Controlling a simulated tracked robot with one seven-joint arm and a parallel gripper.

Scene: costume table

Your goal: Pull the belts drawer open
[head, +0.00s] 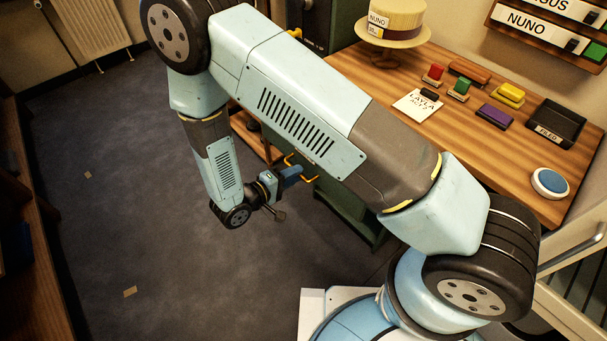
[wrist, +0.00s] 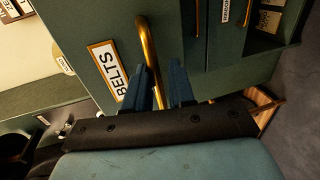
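The belts drawer (wrist: 172,35) has a dark green front, a white BELTS label (wrist: 113,75) in a wooden frame and a brass bar handle (wrist: 147,45). Its front looks shut. My gripper (wrist: 166,72) shows as two blue fingers, apart, right at the handle. The lower end of the bar runs down between the fingers; I cannot tell whether either touches it. In the head view my gripper (head: 297,172) is low beside the green cabinet, with yellow handles around it. My arm hides much of the cabinet front there.
More green fronts with brass handles (wrist: 197,18) lie to the right in the wrist view. The wooden table (head: 480,150) above holds a straw hat (head: 393,22), stamps, a black tray (head: 556,125) and a blue button (head: 550,181). The grey floor (head: 110,200) left of my arm is open.

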